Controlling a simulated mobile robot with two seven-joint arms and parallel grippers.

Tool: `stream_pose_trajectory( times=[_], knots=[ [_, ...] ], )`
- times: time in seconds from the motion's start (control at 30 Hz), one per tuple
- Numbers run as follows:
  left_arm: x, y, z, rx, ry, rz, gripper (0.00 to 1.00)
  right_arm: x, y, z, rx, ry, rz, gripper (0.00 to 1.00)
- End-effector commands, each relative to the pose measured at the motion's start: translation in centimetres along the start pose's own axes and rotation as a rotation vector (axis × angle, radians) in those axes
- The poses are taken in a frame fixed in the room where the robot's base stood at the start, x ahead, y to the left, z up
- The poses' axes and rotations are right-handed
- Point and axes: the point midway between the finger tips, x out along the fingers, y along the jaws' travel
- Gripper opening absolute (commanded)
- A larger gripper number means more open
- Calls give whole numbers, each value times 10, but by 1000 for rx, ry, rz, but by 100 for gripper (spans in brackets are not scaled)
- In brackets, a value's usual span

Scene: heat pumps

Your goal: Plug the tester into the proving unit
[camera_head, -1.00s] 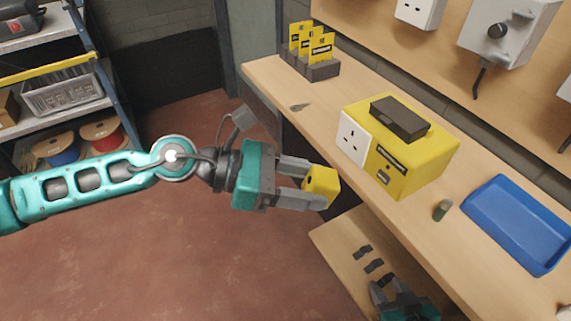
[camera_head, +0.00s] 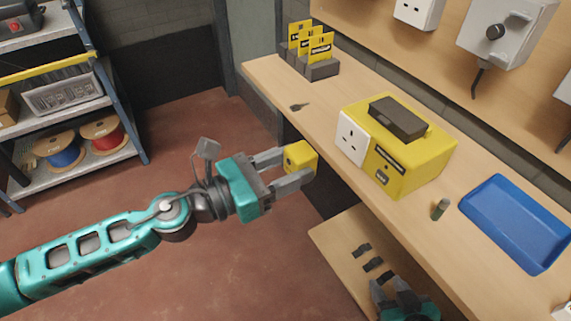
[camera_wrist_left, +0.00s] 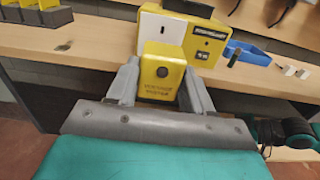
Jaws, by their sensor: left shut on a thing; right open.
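The tester is a small yellow block (camera_head: 302,156). My left gripper (camera_head: 296,170) is shut on it and holds it in the air off the bench's front edge, left of the proving unit. In the left wrist view the tester (camera_wrist_left: 161,75) sits between the two fingers, lettering facing the camera. The proving unit (camera_head: 408,160) is a yellow box on the bench with a white socket plate (camera_head: 352,139) on its left face and a dark block on top. It also shows behind the tester in the left wrist view (camera_wrist_left: 205,48). My right gripper (camera_head: 405,300) is open at the bottom edge, partly cut off.
A blue tray (camera_head: 515,222) and a small green cylinder (camera_head: 440,209) lie right of the proving unit. Yellow cards in dark holders (camera_head: 318,66) stand at the bench's far end. A small dark item (camera_head: 299,107) lies near them. A lower shelf (camera_head: 345,250) holds dark pieces.

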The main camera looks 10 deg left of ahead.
Motion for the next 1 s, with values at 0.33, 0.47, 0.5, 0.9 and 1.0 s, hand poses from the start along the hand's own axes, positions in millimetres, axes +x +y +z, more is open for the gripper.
stream_pose_trajectory(
  times=[0.33, 0.47, 0.5, 0.9, 1.0],
  knots=[
    [34, 0, 3, 0, -3, -2, 21, -8, 0, -11, -1, -1, 0, 43],
    [47, -1, 4, 1, -3, -3, 21, -10, 0, -14, -2, -2, -1, 43],
    [51, 0, 3, 1, -2, -2, 21, -11, 0, -14, -2, -2, -1, 43],
    [70, -1, 1, 2, -1, -3, 21, -13, 0, -18, -2, -2, -1, 43],
    [70, -1, 1, 2, -1, -3, 21, -13, 0, -18, -2, -2, -1, 43]
  ],
)
